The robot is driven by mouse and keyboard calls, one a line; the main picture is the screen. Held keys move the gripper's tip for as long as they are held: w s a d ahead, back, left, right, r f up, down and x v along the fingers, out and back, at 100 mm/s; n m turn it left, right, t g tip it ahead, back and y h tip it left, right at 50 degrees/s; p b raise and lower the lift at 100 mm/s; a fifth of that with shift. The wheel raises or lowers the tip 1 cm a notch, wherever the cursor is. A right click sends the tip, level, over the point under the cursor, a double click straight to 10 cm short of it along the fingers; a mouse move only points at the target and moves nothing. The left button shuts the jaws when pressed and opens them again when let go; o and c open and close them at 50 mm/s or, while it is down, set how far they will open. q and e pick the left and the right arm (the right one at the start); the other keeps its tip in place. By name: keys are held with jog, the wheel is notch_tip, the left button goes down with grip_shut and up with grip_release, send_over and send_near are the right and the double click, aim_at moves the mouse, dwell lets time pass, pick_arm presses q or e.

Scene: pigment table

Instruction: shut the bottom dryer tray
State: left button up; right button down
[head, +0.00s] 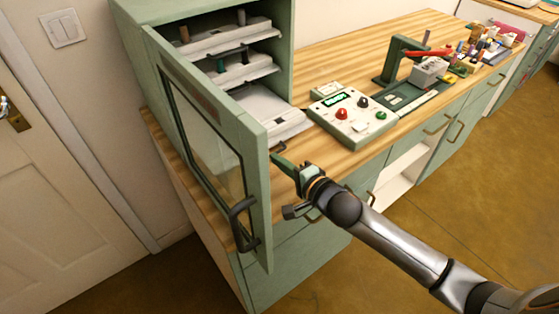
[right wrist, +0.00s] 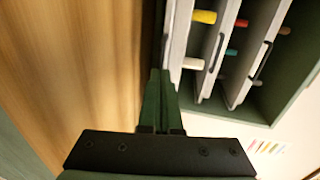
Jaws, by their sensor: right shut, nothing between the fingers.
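The green dryer cabinet (head: 198,14) stands on the wooden worktop with its glazed door (head: 210,135) swung open. Inside are three pale trays. The bottom tray (head: 262,105) sticks out furthest toward the front, with a dark handle on its front edge. It also shows in the right wrist view (right wrist: 180,45), beside my fingertips. My right gripper (head: 281,163) is shut and empty, just in front of the bottom tray's front edge and to the right of the door. Its closed green fingers show in the right wrist view (right wrist: 158,80). Whether they touch the tray is unclear. My left gripper is out of view.
The middle tray (head: 250,72) and top tray (head: 225,38) sit above, holding small coloured pieces. The door with its dark handle (head: 242,225) stands close left of my gripper. A control box (head: 355,125) and a green stand (head: 390,62) are on the worktop to the right.

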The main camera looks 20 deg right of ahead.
jog(key=shift+w, duration=0.15)
jog(key=shift+w+a, duration=0.2)
jog(key=shift+w, duration=0.1)
jog(key=x, duration=0.3)
jog(key=r+x, duration=0.1)
jog(key=x, duration=0.2)
jog(key=shift+w+r+b, duration=0.1)
jog(key=shift+w+b, duration=0.05)
jog(key=shift+b, duration=0.25)
jog(key=b+x, duration=0.1)
jog(key=x, duration=0.1)
jog(key=r+b+x, duration=0.1)
jog(key=x, duration=0.2)
jog(key=b+x, duration=0.1)
jog(key=x, duration=0.2)
jog(key=shift+w+r, duration=0.25)
jog(key=shift+w+b, duration=0.2)
jog(key=shift+b, duration=0.1)
jog(key=shift+r, duration=0.4)
